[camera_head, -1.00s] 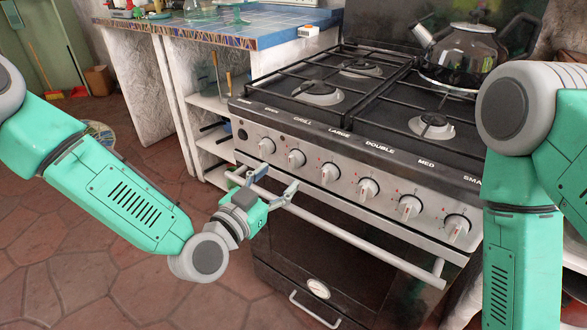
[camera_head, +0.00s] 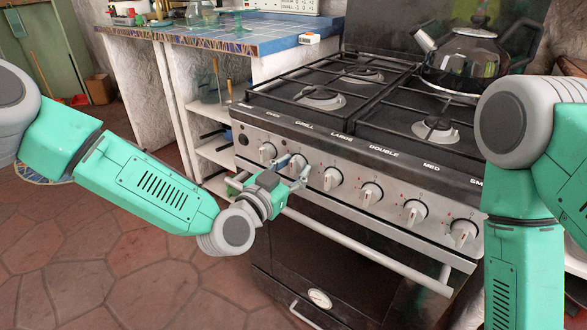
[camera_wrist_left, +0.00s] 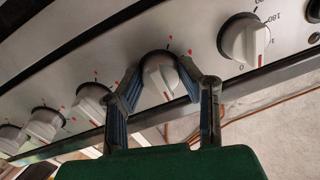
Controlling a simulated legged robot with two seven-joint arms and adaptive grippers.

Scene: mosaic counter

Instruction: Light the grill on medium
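The grill knob (camera_head: 298,162) is the second from the left on the stove's front panel, below the GRILL label. My left gripper (camera_head: 294,168) is at this knob and partly hides it in the head view. In the left wrist view the open left fingers (camera_wrist_left: 160,72) stand on either side of the white grill knob (camera_wrist_left: 158,82). I cannot tell whether they touch it. Red marks show around the knob. My right arm is at the right of the head view, but its gripper is out of frame.
The oven knob (camera_head: 267,152) is left of the grill knob, and the large-burner knob (camera_head: 331,178) is right of it. The oven handle rail (camera_head: 370,252) runs below the panel. A kettle (camera_head: 465,65) stands on the back right of the stove. A tiled counter (camera_head: 250,32) is behind left.

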